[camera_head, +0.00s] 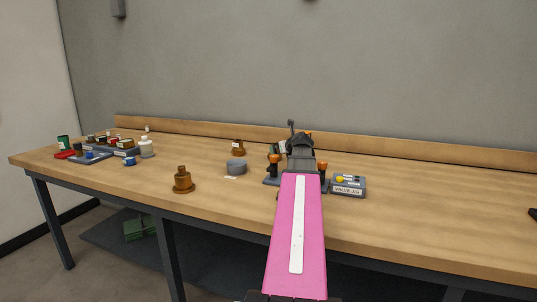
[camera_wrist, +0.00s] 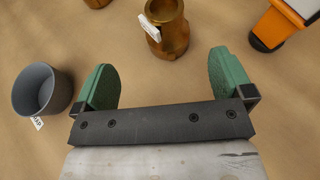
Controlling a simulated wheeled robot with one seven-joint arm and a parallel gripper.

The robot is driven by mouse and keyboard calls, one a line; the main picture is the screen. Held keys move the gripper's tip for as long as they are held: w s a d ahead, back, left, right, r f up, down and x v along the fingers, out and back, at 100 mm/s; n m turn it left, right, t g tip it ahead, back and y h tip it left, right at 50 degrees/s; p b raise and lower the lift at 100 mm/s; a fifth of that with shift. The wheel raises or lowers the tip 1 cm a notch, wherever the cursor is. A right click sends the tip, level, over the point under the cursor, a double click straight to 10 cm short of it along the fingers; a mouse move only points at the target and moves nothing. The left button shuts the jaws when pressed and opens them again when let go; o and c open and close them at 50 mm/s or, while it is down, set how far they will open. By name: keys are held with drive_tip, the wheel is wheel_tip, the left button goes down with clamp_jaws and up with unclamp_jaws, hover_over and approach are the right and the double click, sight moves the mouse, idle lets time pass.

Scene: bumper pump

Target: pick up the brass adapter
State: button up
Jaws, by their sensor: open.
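A brass-coloured fitting (camera_wrist: 170,32) with a white tag stands at the top middle of the wrist view, beyond the gap between my fingertips and not touched by them. I take it for the brass adapter. My gripper (camera_wrist: 161,62) is open and empty, its two green fingers apart. In the head view a small tagged brown-gold piece (camera_head: 238,147) stands behind the grey cup, and a larger stepped brass piece (camera_head: 183,181) stands near the front edge. I cannot tell which of them, if either, is the fitting near my fingers. My pink arm hides part of the bench.
A grey cup (camera_wrist: 42,90) is close left of my fingers; it also shows in the head view (camera_head: 236,168). An orange part (camera_wrist: 275,25) is at right. A labelled tray (camera_head: 347,187) lies right of my arm. Several small items crowd the bench's (camera_head: 430,210) left end.

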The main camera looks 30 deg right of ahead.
drive_tip(key=shift+s+d+f, duration=0.1)
drive_tip(key=shift+s+d, duration=0.15)
drive_tip(key=shift+d, duration=0.2)
drive_tip(key=shift+w+d+m, duration=0.1)
drive_tip(key=shift+d+m, duration=0.05)
drive_tip(key=shift+m, duration=0.15)
drive_tip(key=x, duration=0.5)
drive_tip(key=shift+d+f, duration=0.1)
drive_tip(key=shift+a+x, duration=0.1)
drive_tip(key=shift+x, duration=1.25)
drive_tip(key=shift+a+x, duration=0.15)
drive_tip(key=shift+x, duration=1.25)
drive_tip(key=shift+a, duration=0.1)
drive_tip(key=c, duration=1.3)
